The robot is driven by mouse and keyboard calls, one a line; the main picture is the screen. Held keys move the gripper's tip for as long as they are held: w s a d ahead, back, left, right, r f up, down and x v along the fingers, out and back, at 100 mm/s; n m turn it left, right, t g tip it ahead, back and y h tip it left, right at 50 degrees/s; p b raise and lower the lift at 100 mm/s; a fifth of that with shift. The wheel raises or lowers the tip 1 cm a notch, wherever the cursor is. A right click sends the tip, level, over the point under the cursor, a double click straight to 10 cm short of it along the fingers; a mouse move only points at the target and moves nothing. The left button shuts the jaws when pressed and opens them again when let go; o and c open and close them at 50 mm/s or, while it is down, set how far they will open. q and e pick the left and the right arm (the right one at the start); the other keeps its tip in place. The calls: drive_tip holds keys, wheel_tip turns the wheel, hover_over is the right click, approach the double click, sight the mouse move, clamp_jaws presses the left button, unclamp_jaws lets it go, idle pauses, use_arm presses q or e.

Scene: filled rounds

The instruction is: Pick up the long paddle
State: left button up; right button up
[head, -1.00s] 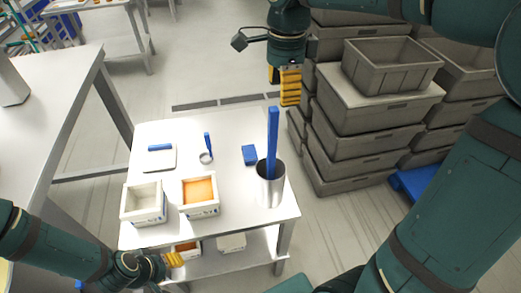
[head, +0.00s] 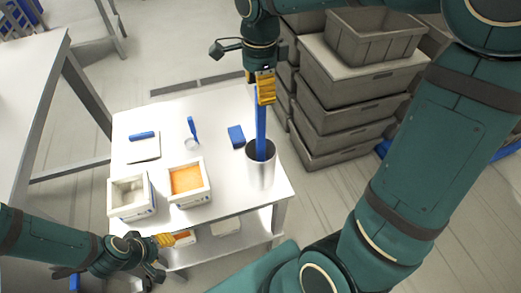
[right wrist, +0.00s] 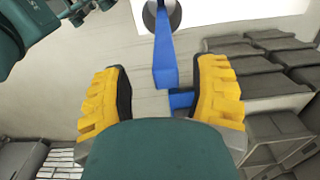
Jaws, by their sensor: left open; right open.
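The long blue paddle (head: 261,125) stands upright, leaning slightly, in a metal cylinder (head: 261,170) at the right side of the white table. In the right wrist view the paddle (right wrist: 165,55) runs from the cylinder (right wrist: 160,15) to between the fingers. My right gripper (head: 265,90) is open at the paddle's upper end, its yellow fingers (right wrist: 163,100) on either side and apart from it in the wrist view. My left gripper (head: 172,240) is low at the table's front left, away from the paddle. Its jaws look open and empty.
On the white table (head: 220,110) are a white box (head: 113,207), an orange-filled box (head: 174,202), a blue block (head: 236,136), a small ring with a blue handle (head: 193,130) and a white board with a blue bar (head: 142,136). Grey crates (head: 340,110) are stacked to the right.

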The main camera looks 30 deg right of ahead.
drive_tip(key=f, duration=0.4)
drive_tip(key=shift+w+d+f, duration=0.25)
drive_tip(key=shift+f, duration=0.1)
clamp_jaws()
